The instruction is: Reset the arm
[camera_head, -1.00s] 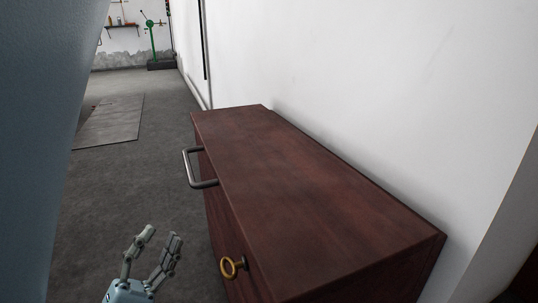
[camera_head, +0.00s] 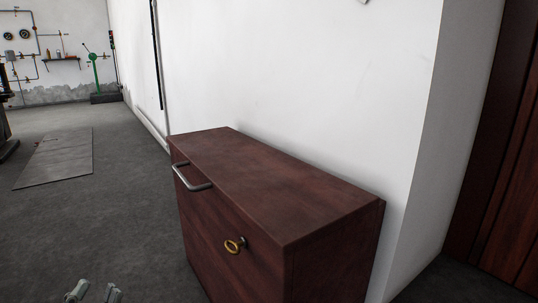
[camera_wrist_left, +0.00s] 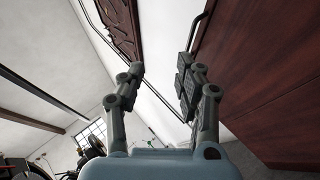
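My left gripper (camera_head: 94,293) shows only its fingertips at the bottom left edge of the head view. The fingertips are apart, with only floor seen between them. In the left wrist view the same gripper (camera_wrist_left: 160,82) is open and empty, its two fingers spread. It is to the left of the dark red-brown cabinet (camera_head: 270,180) and apart from it in the head view. My right gripper is in neither view.
The cabinet stands against the white wall (camera_head: 290,80). It has a grey bar handle (camera_head: 192,180) and a brass ring key (camera_head: 235,246) on its front. A flat plate (camera_head: 57,157) lies on the floor at left. A green lever stand (camera_head: 95,72) is far back. The floor between is clear.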

